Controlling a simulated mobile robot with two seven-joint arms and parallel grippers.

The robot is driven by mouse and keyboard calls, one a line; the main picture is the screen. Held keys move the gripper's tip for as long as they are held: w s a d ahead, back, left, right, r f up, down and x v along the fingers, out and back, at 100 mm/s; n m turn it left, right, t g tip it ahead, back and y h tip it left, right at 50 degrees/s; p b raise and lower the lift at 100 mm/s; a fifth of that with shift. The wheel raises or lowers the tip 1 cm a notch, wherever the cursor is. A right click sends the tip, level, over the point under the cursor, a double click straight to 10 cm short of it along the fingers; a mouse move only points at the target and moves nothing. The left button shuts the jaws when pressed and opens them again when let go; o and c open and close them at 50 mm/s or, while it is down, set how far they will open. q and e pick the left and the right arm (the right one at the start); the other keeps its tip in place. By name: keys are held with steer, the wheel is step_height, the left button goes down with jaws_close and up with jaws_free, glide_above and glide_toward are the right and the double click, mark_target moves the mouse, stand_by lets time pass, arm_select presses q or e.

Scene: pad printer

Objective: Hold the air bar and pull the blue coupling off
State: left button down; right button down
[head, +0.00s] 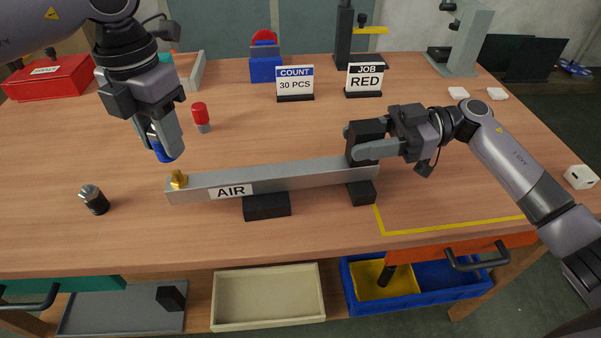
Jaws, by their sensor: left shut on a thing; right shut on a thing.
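The grey air bar (290,177), labelled AIR, lies across black supports near the table's front. A bare brass fitting (179,180) stands up at its left end. My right gripper (360,148) is shut on the bar's right end. My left gripper (160,140) points down above and left of the fitting, shut on the blue coupling (164,156). Its fingers hide most of the coupling; the visible lower end appears apart from the fitting.
A red-topped coupling (200,115) stands behind the bar. COUNT (295,83) and JOB (364,79) signs stand behind. A yellow line (450,227) marks the front right. Open table lies between the bar and signs.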

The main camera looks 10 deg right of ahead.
arm_select(q)
steer(key=shift+r, duration=2.7)
arm_select(e)
steer(key=shift+s+f, duration=0.15)
steer(key=shift+f, duration=0.3)
arm_select(q)
steer(key=c, duration=1.6)
jaws_free()
jaws_close()
arm_select(e)
steer(key=c, duration=0.5)
jaws_free()
steer(key=shift+r, duration=0.15)
steer(key=shift+d, duration=0.1)
